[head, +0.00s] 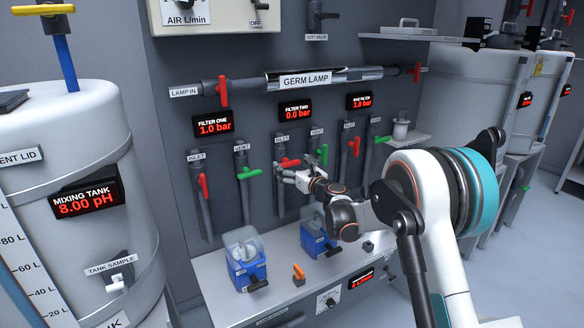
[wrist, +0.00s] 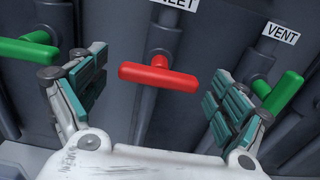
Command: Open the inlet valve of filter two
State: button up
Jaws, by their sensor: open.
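The inlet valve of filter two has a red handle (head: 288,163) that lies crosswise to its pipe. It also shows in the wrist view (wrist: 158,77), nearly level, between my open fingers. My gripper (head: 280,172) is open and close in front of this handle; the fingers (wrist: 156,82) stand apart on both sides of it, and I see no contact. The filter two display (head: 294,112) reads 0.0 bar. The inlet label above the handle is partly cut off in the wrist view.
The green vent handle (wrist: 284,92) of filter two is close to my right finger. The green vent handle (head: 248,173) of filter one is left of my gripper. Blue containers (head: 246,270) stand on the bench below. The germ lamp pipe (head: 320,78) runs above.

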jog(key=shift+c, duration=0.2)
jog(key=c, duration=1)
jog(key=n, duration=0.4)
jog(key=shift+n, duration=0.3)
jog(key=n, duration=0.9)
jog(key=shift+s+f, duration=0.1)
jog(key=shift+n, duration=2.2)
